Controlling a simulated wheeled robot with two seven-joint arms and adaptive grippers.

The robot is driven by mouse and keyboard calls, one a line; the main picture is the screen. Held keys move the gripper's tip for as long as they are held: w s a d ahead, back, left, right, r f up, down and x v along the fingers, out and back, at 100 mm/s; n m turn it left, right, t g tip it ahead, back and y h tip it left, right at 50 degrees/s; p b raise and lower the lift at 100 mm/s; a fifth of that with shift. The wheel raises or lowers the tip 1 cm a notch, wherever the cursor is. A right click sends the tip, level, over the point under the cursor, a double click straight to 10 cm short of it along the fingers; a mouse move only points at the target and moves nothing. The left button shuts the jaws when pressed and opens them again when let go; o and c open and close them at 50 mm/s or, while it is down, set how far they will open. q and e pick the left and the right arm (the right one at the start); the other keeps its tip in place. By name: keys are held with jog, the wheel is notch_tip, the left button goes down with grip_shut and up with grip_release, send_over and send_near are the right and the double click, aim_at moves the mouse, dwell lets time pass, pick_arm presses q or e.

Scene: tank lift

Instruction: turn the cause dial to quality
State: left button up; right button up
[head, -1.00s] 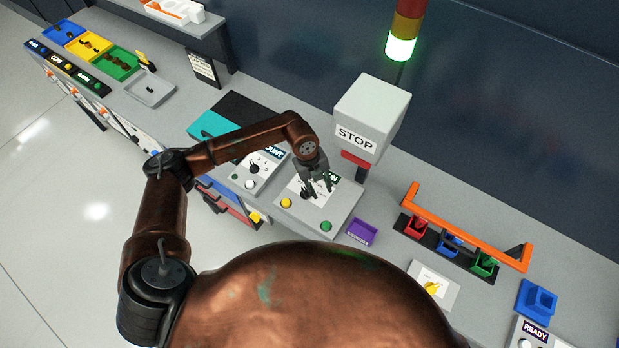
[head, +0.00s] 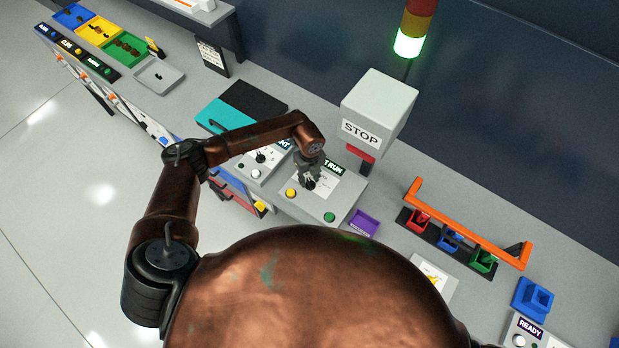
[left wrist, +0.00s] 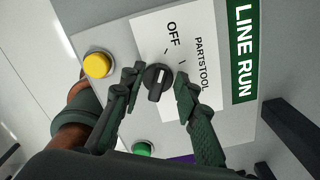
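The black dial (left wrist: 158,78) with a white pointer line sits on the white label plate of the grey LINE RUN panel (head: 325,203). OFF, PARTS and TOOL are printed on the plate; no QUALITY mark is readable, and a finger covers part of the plate. The pointer line runs roughly up and down in the left wrist view. My left gripper (left wrist: 157,80) has one finger on each side of the dial, with narrow gaps seeming to show. In the head view the left gripper (head: 311,181) is over the dial. My right gripper is not in view.
A yellow button (left wrist: 97,65) and a green button (head: 329,217) flank the dial. The STOP box (head: 378,110) stands close behind the panel. A COUNT panel with another dial (head: 262,157) is to the left, a purple tray (head: 364,223) to the right.

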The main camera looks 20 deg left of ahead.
pick_arm(q)
jog(key=shift+c, duration=0.4)
grip_shut()
